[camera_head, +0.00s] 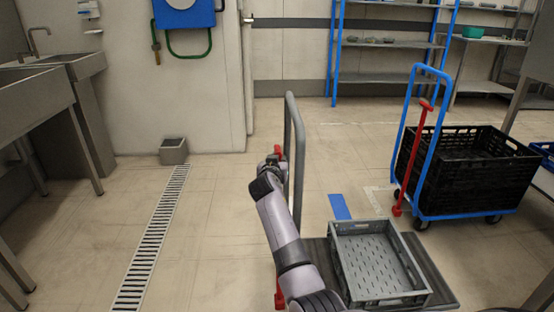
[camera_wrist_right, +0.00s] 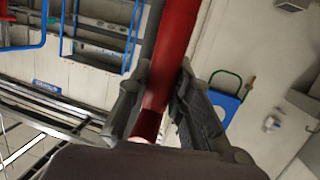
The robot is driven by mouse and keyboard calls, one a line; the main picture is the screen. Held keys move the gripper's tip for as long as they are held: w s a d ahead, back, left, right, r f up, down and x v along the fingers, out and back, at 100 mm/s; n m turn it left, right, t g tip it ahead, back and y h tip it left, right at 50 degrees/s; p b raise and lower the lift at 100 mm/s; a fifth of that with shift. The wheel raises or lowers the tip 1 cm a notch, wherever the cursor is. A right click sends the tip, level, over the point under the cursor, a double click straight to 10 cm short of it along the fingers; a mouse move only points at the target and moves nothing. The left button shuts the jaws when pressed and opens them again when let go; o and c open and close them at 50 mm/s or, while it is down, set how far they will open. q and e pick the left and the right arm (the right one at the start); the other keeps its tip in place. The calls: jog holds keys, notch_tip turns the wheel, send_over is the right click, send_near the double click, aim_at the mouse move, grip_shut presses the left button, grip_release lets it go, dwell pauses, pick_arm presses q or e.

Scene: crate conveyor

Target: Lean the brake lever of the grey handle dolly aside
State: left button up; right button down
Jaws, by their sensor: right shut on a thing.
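The grey handle dolly stands low in the head view, with its upright grey handle (camera_head: 289,115) at its left side and its dark deck (camera_head: 434,272) at the right. Its red brake lever (camera_head: 280,290) is mostly hidden behind my right arm; only its lower end and a bit of red near the top show. My right gripper (camera_head: 272,160) is beside the handle, at the lever's upper part. In the right wrist view the red lever (camera_wrist_right: 178,45) runs between the two fingers of the gripper (camera_wrist_right: 158,98), which is shut on it. My left gripper is out of view.
A grey crate (camera_head: 334,262) sits on the dolly deck. A blue handle dolly (camera_head: 447,215) with a red lever (camera_head: 414,160) and black crates (camera_head: 480,165) stands to the right. A floor drain (camera_head: 150,240) and sinks (camera_head: 35,95) are at left. The floor between is clear.

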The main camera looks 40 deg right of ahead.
jog(key=shift+d+r, duration=0.2)
jog(key=shift+r, duration=0.35)
jog(key=c, duration=1.9)
grip_release()
jog(key=shift+w, duration=0.1)
jog(key=shift+o, duration=1)
jog(key=shift+w+d+f, duration=0.1)
jog(key=shift+w+f, duration=0.15)
jog(key=shift+f, duration=0.1)
jog(key=shift+s, duration=0.1)
jog(key=shift+s+a, duration=0.3)
jog(key=shift+a, duration=0.1)
jog(key=v, duration=1.1)
